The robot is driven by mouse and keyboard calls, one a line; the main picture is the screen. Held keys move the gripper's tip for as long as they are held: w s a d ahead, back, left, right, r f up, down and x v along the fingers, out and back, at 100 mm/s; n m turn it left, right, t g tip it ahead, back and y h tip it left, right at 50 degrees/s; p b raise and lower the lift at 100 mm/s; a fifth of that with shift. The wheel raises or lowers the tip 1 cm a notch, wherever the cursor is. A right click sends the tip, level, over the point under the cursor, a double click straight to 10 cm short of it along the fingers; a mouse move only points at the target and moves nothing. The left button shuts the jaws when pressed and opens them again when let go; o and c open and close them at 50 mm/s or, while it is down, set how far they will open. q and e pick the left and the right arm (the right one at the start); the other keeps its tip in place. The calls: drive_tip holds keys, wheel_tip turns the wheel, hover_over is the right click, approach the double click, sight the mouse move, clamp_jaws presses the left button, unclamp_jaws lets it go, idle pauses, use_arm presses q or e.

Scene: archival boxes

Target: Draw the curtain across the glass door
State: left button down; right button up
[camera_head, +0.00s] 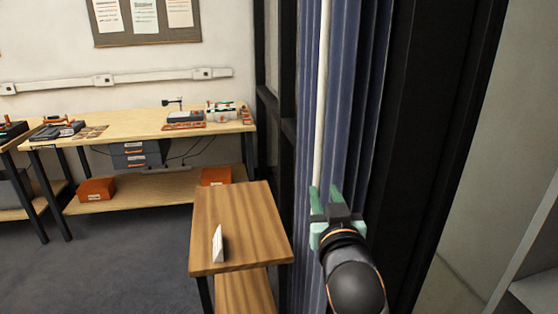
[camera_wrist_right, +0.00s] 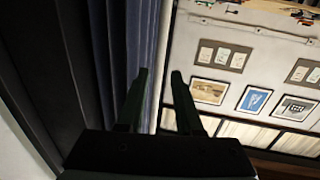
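The blue-grey pleated curtain (camera_head: 345,110) hangs gathered in narrow folds beside a black frame; it also shows at left in the right wrist view (camera_wrist_right: 130,40). A slim white rod (camera_head: 322,90) hangs along the curtain's left edge. Dark-framed glass (camera_head: 284,50), seemingly the glass door, stands left of the curtain. My right gripper (camera_head: 326,194) is at the rod's lower visible part, in front of the curtain. In the right wrist view its fingers (camera_wrist_right: 160,74) are apart, with the pale rod (camera_wrist_right: 164,50) seen between them; contact cannot be told. My left gripper is out of view.
A small wooden table (camera_head: 235,215) with a white card (camera_head: 218,243) stands left of the curtain. A long workbench (camera_head: 140,125) with tools and orange boxes is at the back wall. Grey shelving (camera_head: 535,255) is at right. Floor at lower left is clear.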

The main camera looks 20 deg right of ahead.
sight(316, 161)
drive_tip(key=x, duration=0.4)
drive_tip(key=r+x, duration=0.1)
drive_tip(key=x, duration=0.3)
drive_tip(key=p+x, duration=0.1)
drive_tip(key=x, duration=0.3)
drive_tip(key=shift+w+d+r, duration=0.2)
drive_tip(key=shift+w, duration=0.1)
clamp_jaws()
idle(1.1)
